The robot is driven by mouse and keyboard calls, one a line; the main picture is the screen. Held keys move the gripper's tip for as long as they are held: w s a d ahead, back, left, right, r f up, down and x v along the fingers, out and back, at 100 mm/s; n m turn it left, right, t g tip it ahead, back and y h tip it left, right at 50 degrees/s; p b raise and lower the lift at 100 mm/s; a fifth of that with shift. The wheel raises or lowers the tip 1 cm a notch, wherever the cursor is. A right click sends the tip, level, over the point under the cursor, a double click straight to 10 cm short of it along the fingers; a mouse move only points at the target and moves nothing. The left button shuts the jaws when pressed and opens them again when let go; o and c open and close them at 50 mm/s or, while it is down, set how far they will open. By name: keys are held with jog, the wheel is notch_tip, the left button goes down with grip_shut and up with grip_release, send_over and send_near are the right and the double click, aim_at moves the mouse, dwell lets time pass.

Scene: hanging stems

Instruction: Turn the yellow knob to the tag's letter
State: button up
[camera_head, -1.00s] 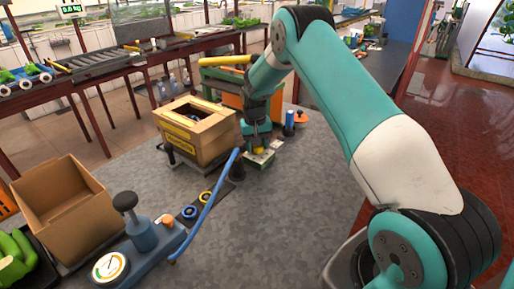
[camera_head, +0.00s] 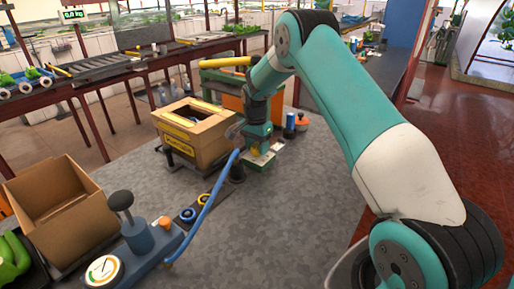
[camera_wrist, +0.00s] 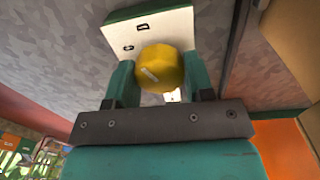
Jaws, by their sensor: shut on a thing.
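The yellow knob (camera_wrist: 165,62) is round, with a pale pointer mark on its face, in the middle of the wrist view. It sits on a green box with a white top plate (camera_wrist: 136,34) bearing dark marks, too small to read surely. My gripper (camera_wrist: 158,78) has one green finger on each side of the knob and is shut on it. In the head view my gripper (camera_head: 258,149) is over the small green box (camera_head: 259,164), and the knob is mostly hidden there. A pale card (camera_head: 278,146) lies beside the box; no letter on it can be read.
An open carton with a yellow label (camera_head: 193,133) stands left of my gripper. A blue hose (camera_head: 205,208) runs from near the green box to a gauged pump (camera_head: 140,240). An orange-topped jar (camera_head: 302,121) stands close on the right.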

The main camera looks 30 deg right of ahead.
aim_at(256, 144)
jog(key=shift+w+d+r+m, duration=0.1)
jog(key=shift+r+m, duration=0.05)
jog(key=shift+m, duration=0.65)
jog(key=o, duration=0.9)
jog(key=r, duration=0.5)
jog(key=r+b, duration=0.1)
jog(key=r, duration=0.5)
jog(key=r+b, duration=0.1)
jog(key=r, duration=0.5)
jog(key=shift+w+r, duration=0.15)
jog(key=shift+w, duration=0.2)
